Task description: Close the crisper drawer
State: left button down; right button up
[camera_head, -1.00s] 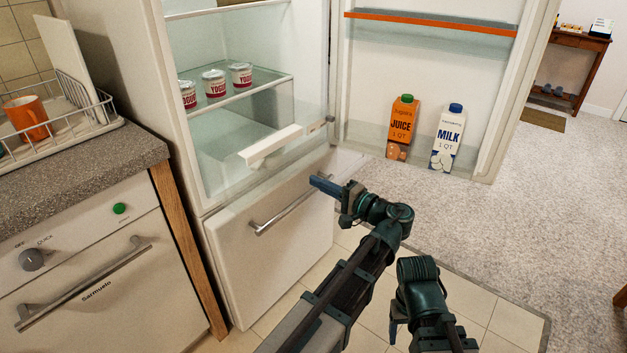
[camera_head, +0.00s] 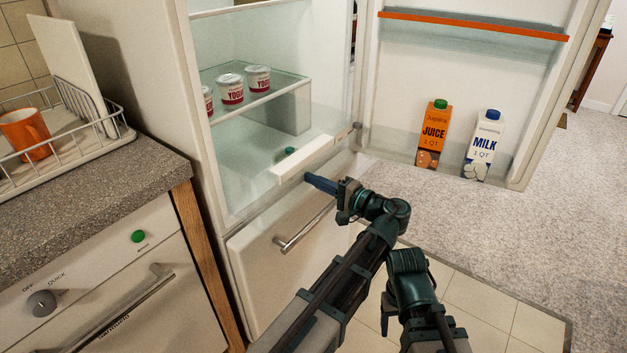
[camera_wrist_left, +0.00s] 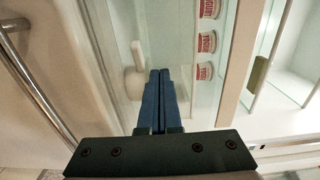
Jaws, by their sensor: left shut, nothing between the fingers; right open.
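The crisper drawer, clear with a white front bar (camera_head: 302,159), is at the bottom of the fridge compartment in the head view. Its front juts out past the glass shelf above, so it stands open. A green-topped item (camera_head: 287,153) shows behind the bar. My left gripper (camera_head: 308,178) is shut and empty, its blue fingers just in front of and below the bar; I cannot tell whether they touch. The shut fingers (camera_wrist_left: 160,72) also show in the left wrist view, pointing into the fridge. My right gripper (camera_head: 386,322) is open, low and away from the fridge, partly hidden.
The fridge door stands open at right with a juice carton (camera_head: 434,135) and milk carton (camera_head: 483,146). Yogurt cups (camera_head: 231,89) sit on the glass shelf. A lower drawer handle (camera_head: 303,228) projects below. The counter (camera_head: 90,200) is at left.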

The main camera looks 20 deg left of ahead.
pick_arm(q)
jog(key=x, duration=2.4)
jog(key=shift+w+a+f, duration=0.1)
jog(key=shift+a, duration=0.25)
jog(key=shift+w+a, duration=0.1)
jog(key=shift+w, duration=0.05)
